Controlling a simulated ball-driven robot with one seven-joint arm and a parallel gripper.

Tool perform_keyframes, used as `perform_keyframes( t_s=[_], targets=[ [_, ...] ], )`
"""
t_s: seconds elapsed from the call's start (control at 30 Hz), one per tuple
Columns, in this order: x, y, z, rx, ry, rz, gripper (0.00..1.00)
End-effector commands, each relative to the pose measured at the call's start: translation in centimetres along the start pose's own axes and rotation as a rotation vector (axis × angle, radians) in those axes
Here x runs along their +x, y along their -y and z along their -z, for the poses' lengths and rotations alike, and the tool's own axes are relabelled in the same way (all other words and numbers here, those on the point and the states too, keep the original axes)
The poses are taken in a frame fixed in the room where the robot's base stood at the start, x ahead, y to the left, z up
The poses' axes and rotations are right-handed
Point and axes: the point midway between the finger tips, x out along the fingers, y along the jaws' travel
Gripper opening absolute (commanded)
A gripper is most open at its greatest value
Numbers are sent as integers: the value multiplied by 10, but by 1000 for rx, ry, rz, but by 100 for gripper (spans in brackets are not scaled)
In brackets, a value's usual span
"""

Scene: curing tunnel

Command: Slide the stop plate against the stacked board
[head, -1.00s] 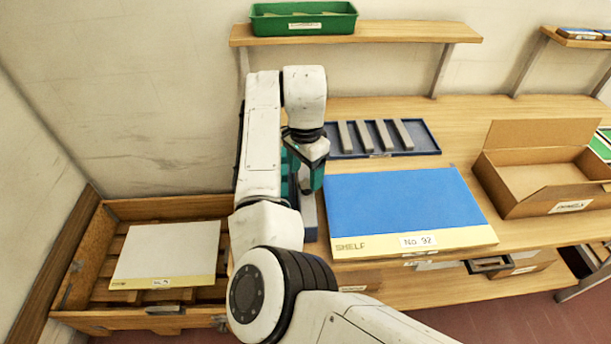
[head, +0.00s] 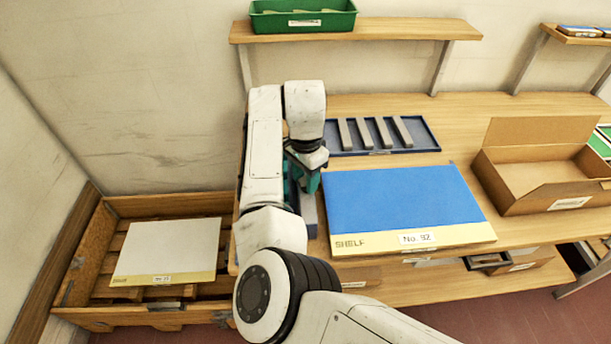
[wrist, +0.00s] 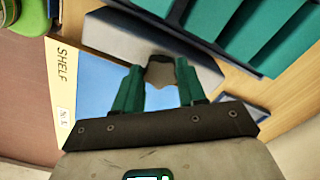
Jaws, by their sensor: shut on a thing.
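The blue board (head: 405,200) with a cream edge strip marked SHELF and No. 92 lies flat on the bench; part of it shows in the wrist view (wrist: 92,88). The grey stop plate (head: 308,218) lies along its left side, partly hidden by my arm. In the wrist view the plate (wrist: 112,40) runs across behind my fingers. My gripper (wrist: 160,88) is shut on a small dark knob (wrist: 160,70) on the plate. In the head view my gripper (head: 306,182) is low over the plate. I cannot tell whether plate and board touch.
A blue tray (head: 430,135) with several grey bars lies behind the board. An open cardboard box (head: 535,185) stands at right. A wooden crate (head: 75,255) with a pale board (head: 165,248) is at left. A green bin (head: 303,20) sits on the shelf above.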

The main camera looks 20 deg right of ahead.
Motion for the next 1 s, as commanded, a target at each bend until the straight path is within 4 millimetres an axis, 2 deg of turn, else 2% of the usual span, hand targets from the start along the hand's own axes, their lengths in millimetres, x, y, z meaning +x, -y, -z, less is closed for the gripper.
perform_keyframes(
  t_s=[0.03, 0.3, 0.53, 0.77, 1.0],
  targets=[
    [0, 0, 0, 0, 0, 1, 24],
    [0, 0, 0, 0, 0, 1, 0],
    [-1, -1, 2, 1, -1, 1, 0],
    [-2, -17, 23, 2, -3, -2, 0],
    [0, -17, 24, 1, -2, 0, 0]
  ],
)
